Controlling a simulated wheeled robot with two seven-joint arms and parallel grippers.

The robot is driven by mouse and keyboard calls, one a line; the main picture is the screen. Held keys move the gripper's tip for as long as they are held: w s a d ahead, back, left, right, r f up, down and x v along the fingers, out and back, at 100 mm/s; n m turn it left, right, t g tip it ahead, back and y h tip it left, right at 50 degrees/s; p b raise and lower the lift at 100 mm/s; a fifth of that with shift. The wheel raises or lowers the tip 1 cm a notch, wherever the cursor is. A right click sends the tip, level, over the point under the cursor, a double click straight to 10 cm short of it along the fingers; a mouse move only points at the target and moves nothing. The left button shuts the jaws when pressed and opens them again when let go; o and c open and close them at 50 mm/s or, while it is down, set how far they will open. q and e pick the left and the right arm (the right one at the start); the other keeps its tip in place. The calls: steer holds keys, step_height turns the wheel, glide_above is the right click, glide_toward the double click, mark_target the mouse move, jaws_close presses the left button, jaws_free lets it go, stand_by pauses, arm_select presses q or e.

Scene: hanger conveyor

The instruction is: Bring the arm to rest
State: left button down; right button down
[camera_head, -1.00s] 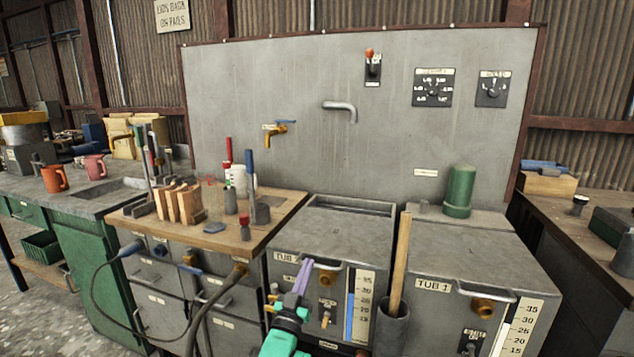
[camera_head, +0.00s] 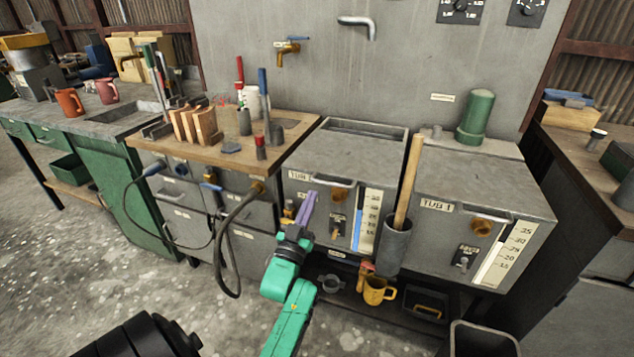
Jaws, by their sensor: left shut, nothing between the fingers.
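My left gripper (camera_head: 307,211) has purple fingers, shut together with nothing between them. They point up in front of the left tub cabinet (camera_head: 345,160), near its valve and switch. I cannot tell whether they touch the cabinet. My green left arm (camera_head: 288,300) rises from the bottom edge below it. My right gripper is not in view.
A wooden-topped bench (camera_head: 215,150) with tools stands left of the cabinet, a hose (camera_head: 232,260) hanging in front. A grey holder (camera_head: 394,248) with a wooden handle and the right tub cabinet (camera_head: 475,190) are at right. A yellow mug (camera_head: 378,291) sits on a low shelf.

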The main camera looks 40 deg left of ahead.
arm_select(q)
steer(key=s+d+f+m+g+h+p, duration=0.1)
steer(key=s+d+f+g+h+p, duration=0.2)
steer(key=f, duration=0.8)
steer(key=s+d+f+m+g+h, duration=0.15)
steer(key=d+f+g, duration=0.3)
steer(key=f, duration=0.55)
steer(key=s+d+f+m+g+h+p, duration=0.1)
steer(key=s+d+f+g+h+p, duration=0.25)
steer(key=f, duration=0.75)
steer(key=s+d+f+m+g, duration=0.1)
steer(key=s+f+g, duration=0.2)
steer(key=s, duration=0.7)
steer(key=s+f+g+p, duration=0.1)
steer(key=s+f+g, duration=0.2)
steer(key=s+f, duration=0.3)
steer(key=s+d+f+m+g, duration=0.1)
steer(key=s+f+g, duration=0.2)
steer(key=s, duration=1.1)
step_height(320, 180, down, 3)
steer(key=shift+s+d+r+m+g+y+p, duration=0.15)
steer(key=shift+s+d+m+g+y+p, duration=0.15)
steer(key=shift+m+g+p, duration=0.1)
